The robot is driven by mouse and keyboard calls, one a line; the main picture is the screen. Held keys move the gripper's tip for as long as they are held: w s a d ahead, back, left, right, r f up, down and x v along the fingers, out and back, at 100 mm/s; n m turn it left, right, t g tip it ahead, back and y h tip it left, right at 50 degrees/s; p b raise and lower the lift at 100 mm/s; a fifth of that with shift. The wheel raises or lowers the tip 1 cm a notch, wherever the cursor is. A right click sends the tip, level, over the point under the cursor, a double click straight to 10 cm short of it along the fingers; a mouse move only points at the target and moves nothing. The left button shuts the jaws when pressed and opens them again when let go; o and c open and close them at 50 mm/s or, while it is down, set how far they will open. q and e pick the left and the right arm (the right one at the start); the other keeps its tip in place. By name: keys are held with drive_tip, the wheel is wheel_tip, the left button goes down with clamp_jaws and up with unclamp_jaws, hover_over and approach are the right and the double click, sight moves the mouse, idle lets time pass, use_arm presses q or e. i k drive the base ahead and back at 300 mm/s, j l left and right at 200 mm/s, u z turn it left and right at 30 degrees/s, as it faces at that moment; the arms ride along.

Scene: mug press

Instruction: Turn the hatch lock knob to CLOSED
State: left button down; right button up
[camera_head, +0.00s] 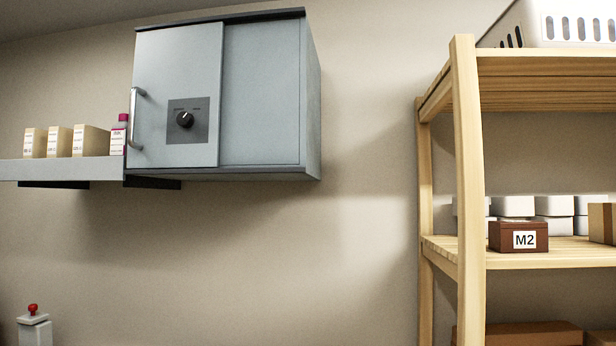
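The hatch lock knob (185,119) is a round black knob with a light pointer mark. It sits on a dark grey plate (201,137) on the hatch door (207,66) of a pale blue-grey wall cabinet (262,95). The knob's pointer looks tilted toward the upper right. Small labels sit above the knob, left and right, too small to read. The door has a metal bar handle (135,118) at its left edge and appears shut. Neither of my grippers is in view.
A shelf (60,171) left of the cabinet holds several small boxes (90,140) and a pink-capped bottle (119,135). A wooden rack (468,200) stands at right with boxes, one labelled M2 (518,236). A red-topped post (34,327) is at lower left. The wall below the cabinet is clear.

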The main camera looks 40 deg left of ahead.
sight(185, 119)
drive_tip(key=u, duration=1.95)
